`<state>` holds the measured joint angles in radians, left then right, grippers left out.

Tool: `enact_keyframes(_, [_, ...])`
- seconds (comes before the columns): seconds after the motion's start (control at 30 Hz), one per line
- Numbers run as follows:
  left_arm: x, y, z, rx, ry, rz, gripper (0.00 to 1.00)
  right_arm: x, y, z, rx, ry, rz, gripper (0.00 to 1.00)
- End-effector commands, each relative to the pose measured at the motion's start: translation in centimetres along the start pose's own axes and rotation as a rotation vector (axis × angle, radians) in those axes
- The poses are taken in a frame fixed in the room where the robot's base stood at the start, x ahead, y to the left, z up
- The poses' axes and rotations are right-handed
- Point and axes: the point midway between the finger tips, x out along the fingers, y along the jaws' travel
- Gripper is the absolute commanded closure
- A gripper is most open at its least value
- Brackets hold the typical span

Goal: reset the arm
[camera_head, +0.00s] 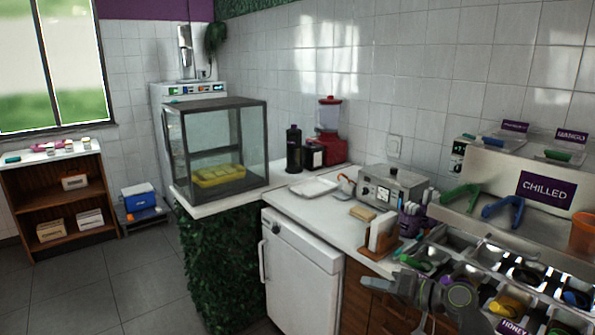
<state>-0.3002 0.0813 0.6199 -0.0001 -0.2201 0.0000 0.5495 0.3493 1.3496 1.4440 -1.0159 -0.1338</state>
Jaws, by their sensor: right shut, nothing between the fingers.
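My right gripper (402,286) is low in the head view, at the bottom right, in front of the topping bins. It is shut and holds nothing. Its grey arm hides part of the nearest bins. My left gripper is out of view. The topping station (547,254) has several metal bins with coloured scoops and small purple labels.
The white counter (330,208) holds a grey machine (393,187), a white tray (314,187) and a red blender (329,118). A glass case (232,150) stands further left.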

Motion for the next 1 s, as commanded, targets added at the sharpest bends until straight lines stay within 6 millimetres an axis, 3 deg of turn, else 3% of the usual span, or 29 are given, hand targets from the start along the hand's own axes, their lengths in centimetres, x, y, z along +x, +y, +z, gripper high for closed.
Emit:
enact_keyframes(0.2, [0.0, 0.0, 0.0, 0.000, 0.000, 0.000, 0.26, -1.4, 5.8, -4.0, -0.209, 0.179, 0.335, 1.00])
enact_keyframes(0.4, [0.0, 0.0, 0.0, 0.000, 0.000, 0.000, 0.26, -4.2, 8.5, -8.3, -0.462, 0.343, 0.586, 1.00])
enact_keyframes(0.57, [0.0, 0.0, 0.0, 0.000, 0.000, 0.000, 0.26, -6.5, 8.5, -11.5, -0.701, 0.460, 0.741, 1.00])
enact_keyframes(0.8, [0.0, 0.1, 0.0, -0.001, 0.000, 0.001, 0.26, -8.8, 6.0, -14.9, -1.093, 0.589, 0.886, 1.00])
enact_keyframes(0.9, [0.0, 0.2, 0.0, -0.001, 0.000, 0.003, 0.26, -8.8, 12.2, -9.2, -1.005, 0.469, 0.930, 1.00])
enact_keyframes(1.0, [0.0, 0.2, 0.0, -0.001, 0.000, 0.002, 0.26, -9.2, 17.2, -3.8, -0.930, 0.367, 0.967, 1.00])
